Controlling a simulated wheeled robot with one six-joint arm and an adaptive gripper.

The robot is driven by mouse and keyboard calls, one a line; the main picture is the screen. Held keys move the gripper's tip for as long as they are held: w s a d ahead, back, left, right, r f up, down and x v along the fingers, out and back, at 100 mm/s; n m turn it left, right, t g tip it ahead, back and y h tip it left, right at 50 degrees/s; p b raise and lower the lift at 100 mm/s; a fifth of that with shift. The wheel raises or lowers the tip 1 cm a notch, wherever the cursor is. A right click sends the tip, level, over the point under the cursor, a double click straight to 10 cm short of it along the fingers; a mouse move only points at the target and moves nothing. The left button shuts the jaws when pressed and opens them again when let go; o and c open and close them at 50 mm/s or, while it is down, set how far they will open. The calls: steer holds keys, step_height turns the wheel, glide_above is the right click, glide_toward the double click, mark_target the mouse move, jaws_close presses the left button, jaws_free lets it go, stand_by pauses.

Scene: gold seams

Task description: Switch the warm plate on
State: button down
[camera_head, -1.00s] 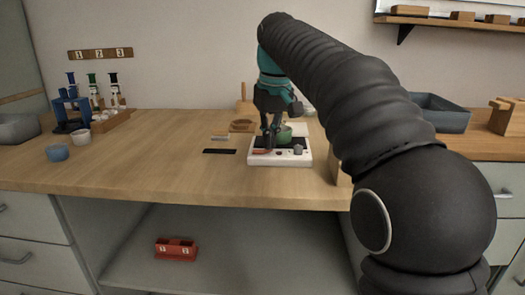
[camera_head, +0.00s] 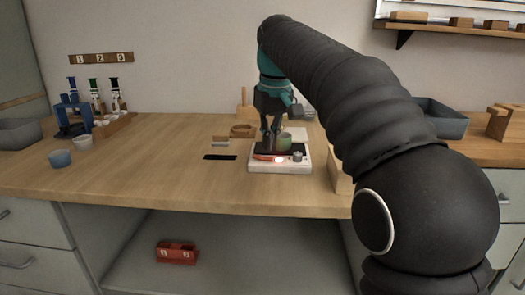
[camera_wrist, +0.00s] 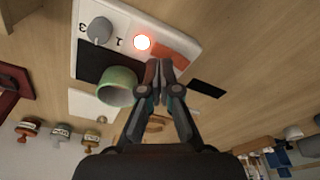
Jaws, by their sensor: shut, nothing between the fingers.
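The warm plate (camera_head: 262,167) is a white unit with a black top on the bench; it also shows in the wrist view (camera_wrist: 190,32). Its round lamp (camera_wrist: 142,42) glows red-white, also in the head view (camera_head: 279,160). Beside the lamp are an orange-red switch (camera_wrist: 168,54) and a grey dial (camera_wrist: 100,30) near printed numerals. A green cup (camera_wrist: 117,86) stands on the black top; it also shows in the head view (camera_head: 284,142). My gripper (camera_wrist: 160,66) is shut and empty, its tips close to the switch; I cannot tell whether they touch it.
A black strip (camera_head: 220,157) and a small light block (camera_head: 220,143) lie left of the plate. A wooden board (camera_head: 341,172) stands to its right. The bench between is clear.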

mark_target(269, 159)
steer(key=shift+r+p, duration=1.4)
steer(key=shift+r, duration=1.1)
steer(key=shift+s+d, duration=0.25)
steer(key=shift+d, duration=0.05)
steer(key=s+d+f+m+t, duration=0.1)
steer(key=s+d+f+m, duration=0.15)
steer(key=s+d, duration=0.35)
steer(key=s+d+f+m+t, duration=0.1)
steer(key=s+d+f, duration=0.2)
steer(key=s+d, duration=0.35)
steer(key=s+d+f+m+t, duration=0.2)
steer(key=s+d+f, duration=0.1)
steer(key=s+f, duration=1.2)
steer(key=shift+d+h, duration=0.2)
steer(key=shift+h, duration=0.2)
